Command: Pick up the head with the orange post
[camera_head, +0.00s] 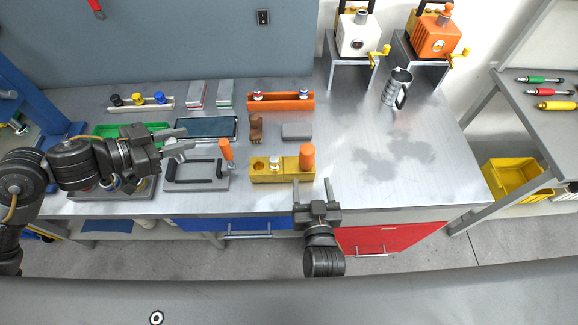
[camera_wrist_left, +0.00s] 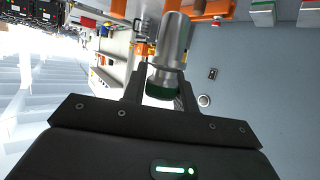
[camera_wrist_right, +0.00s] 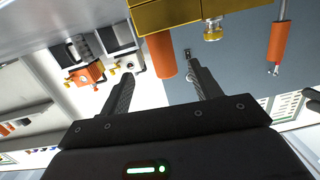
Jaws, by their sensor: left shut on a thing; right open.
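An orange post (camera_head: 307,157) stands upright at the right end of a yellow block (camera_head: 264,178) on the bench. The post also shows in the right wrist view (camera_wrist_right: 161,54), beside the yellow block (camera_wrist_right: 185,17). My right gripper (camera_head: 311,187) is open and empty at the bench's front edge, just in front of the post. In the right wrist view the post lies ahead, roughly between the fingers, which do not visibly grip it. My left gripper (camera_head: 182,147) is shut on a metal cylinder with a green end (camera_wrist_left: 174,45), held above the left part of the bench.
A grey tray (camera_head: 210,185) with an orange-handled tool (camera_head: 227,151) lies left of the yellow block. Behind are an orange rack (camera_head: 281,103), a brown piece (camera_head: 256,127) and a grey block (camera_head: 297,131). A metal mug (camera_head: 396,88) stands back right.

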